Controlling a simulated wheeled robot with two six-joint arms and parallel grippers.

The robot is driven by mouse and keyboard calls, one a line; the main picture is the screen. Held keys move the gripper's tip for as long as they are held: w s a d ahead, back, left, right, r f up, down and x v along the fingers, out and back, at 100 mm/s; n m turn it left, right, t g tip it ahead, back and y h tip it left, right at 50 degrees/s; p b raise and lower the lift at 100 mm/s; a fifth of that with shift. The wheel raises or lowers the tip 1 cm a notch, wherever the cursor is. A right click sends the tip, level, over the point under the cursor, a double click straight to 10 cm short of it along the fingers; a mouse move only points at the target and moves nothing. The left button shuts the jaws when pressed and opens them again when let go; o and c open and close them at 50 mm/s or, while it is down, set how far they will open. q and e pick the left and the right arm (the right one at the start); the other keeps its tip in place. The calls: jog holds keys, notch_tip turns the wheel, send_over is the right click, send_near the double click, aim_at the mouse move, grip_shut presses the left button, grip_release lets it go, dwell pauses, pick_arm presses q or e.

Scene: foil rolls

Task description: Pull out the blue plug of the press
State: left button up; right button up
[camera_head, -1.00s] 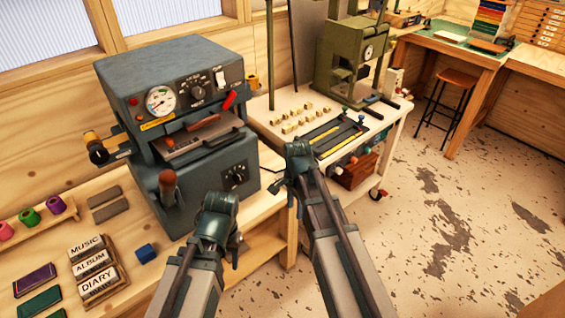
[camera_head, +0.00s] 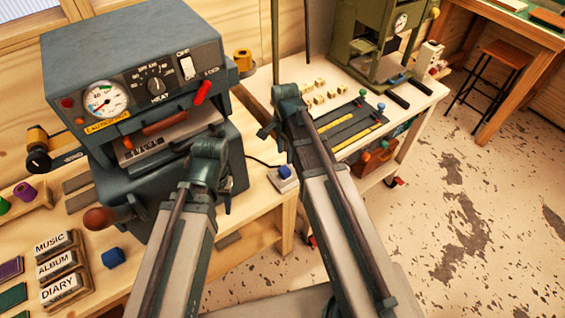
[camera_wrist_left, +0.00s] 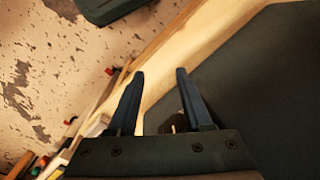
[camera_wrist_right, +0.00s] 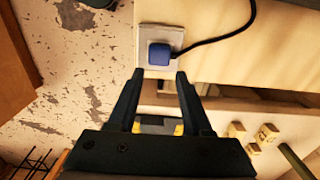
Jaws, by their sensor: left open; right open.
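The blue plug (camera_head: 285,172) sits in a pale socket plate (camera_head: 290,184) on the wooden bench, right of the grey press (camera_head: 135,60). A black cable runs from the plug towards the press. In the right wrist view the plug (camera_wrist_right: 160,54) sits just beyond the fingertips, apart from them. My right gripper (camera_wrist_right: 155,78) is open and empty; its arm crosses near the plug in the head view. My left gripper (camera_wrist_left: 160,75) is open and empty, by a large dark surface in its wrist view. In the head view its arm overlaps the press front.
A green press (camera_head: 378,50) stands on a white table with several small yellowish blocks. A blue cube (camera_head: 113,257) and labelled MUSIC, ALBUM and DIARY blocks (camera_head: 56,262) lie on the bench at left. The press handle (camera_head: 98,218) juts out.

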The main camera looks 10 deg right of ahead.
aim_at(285, 169)
pick_arm(q)
jog(key=shift+s, duration=0.1)
pick_arm(e)
jog(key=shift+s+r, duration=0.1)
pick_arm(q)
jog(key=o, duration=0.6)
jog(key=shift+c, duration=0.2)
pick_arm(e)
jog(key=o, duration=0.5)
notch_tip(285, 169, down, 9)
jog(key=b, duration=0.9)
pick_arm(q)
notch_tip(285, 169, down, 9)
pick_arm(e)
grip_shut()
pick_arm(q)
jog(key=shift+r, duration=0.2)
pick_arm(e)
jog(key=shift+r, duration=0.1)
pick_arm(q)
jog(key=shift+r+p, duration=2.85)
jog(key=shift+p, duration=0.2)
pick_arm(e)
jog(key=shift+r, duration=2.9)
